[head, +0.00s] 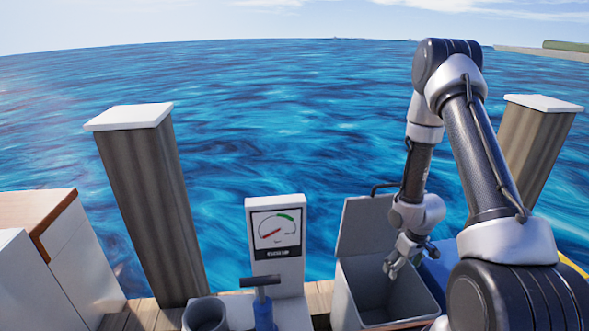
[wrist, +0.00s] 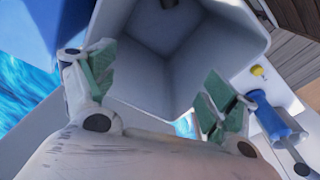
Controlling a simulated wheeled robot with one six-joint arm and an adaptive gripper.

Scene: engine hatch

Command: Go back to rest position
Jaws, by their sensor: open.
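My gripper (head: 392,268) is over the mouth of the grey engine hatch box (head: 346,306) in the head view, pointing down. The hatch lid (head: 366,228) stands open at the back. In the wrist view my gripper (wrist: 157,88) has its two green-padded fingers wide apart, with nothing between them. The hatch box (wrist: 205,55) shows beyond the fingers, and its visible inside looks empty.
A gauge panel (head: 276,245) and a blue pump with a T-handle (head: 263,308) stand left of the hatch. A grey bucket (head: 206,315) is farther left. Posts (head: 150,200) (head: 535,145) rise on both sides. Open water (head: 300,110) lies behind.

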